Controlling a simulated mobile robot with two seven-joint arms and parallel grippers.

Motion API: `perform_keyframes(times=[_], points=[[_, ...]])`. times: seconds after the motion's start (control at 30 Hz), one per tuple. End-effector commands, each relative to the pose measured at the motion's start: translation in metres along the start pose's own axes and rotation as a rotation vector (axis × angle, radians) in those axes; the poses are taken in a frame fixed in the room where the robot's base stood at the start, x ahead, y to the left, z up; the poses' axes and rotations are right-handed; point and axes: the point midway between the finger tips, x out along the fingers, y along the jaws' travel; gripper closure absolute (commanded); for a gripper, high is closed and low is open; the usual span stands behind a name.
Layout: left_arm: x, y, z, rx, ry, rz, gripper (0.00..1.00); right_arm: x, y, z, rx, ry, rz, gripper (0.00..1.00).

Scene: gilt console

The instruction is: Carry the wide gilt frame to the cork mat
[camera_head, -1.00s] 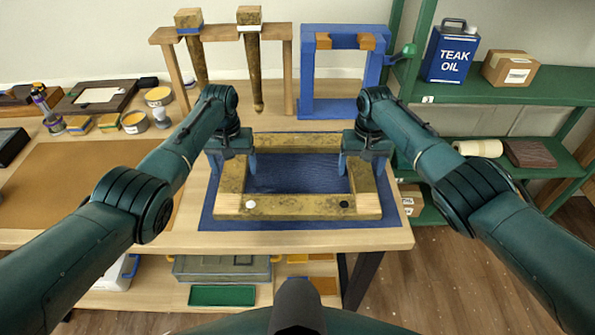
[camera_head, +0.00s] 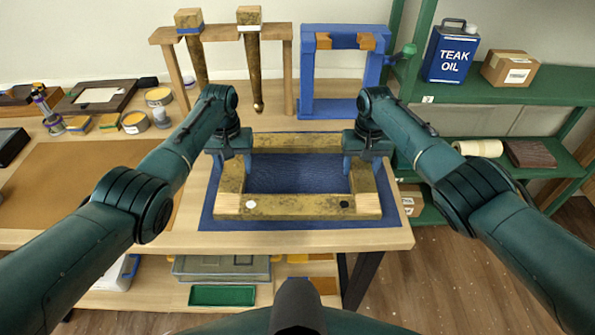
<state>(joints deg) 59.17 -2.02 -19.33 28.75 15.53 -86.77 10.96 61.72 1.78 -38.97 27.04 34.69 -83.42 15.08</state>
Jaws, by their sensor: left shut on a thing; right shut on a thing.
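The wide gilt frame (camera_head: 298,207) is a speckled gold rectangle with pale wood ends. It is over the blue mat (camera_head: 215,224) in the middle of the bench; I cannot tell whether it touches the mat. Its front rail bears a white dot at left and a black dot at right. My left gripper (camera_head: 235,165) is shut on its left side rail. My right gripper (camera_head: 361,165) is shut on its right side rail. The grippers hide the rear parts of both side rails. The brown cork mat (camera_head: 85,185) lies flat and empty on the bench at left.
Behind the frame stand a wooden rack (camera_head: 290,75) with two gilt legs and a blue clamp frame (camera_head: 307,85). Tins, a brush and a dark tray (camera_head: 97,96) lie behind the cork mat. A green shelf (camera_head: 505,90) with a teak oil can stands at right.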

Motion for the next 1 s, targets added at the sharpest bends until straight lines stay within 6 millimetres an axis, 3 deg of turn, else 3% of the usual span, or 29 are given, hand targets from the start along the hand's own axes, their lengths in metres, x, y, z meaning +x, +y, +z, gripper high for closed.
perform_keyframes(times=[0.27, 0.63, 1.0], points=[[-0.013, 0.0, -0.001, 0.0, 0.002, 0.0, 0.89, -0.013, 0.0, -0.001, 0.0, 0.002, 0.0, 0.89], [-0.049, 0.0, -0.001, 0.0, 0.001, 0.0, 0.89, -0.049, 0.0, 0.0, 0.0, 0.001, 0.0, 0.89], [-0.051, 0.0, -0.001, 0.0, 0.001, 0.0, 0.89, -0.051, 0.0, -0.001, 0.001, 0.001, 0.0, 0.89]])
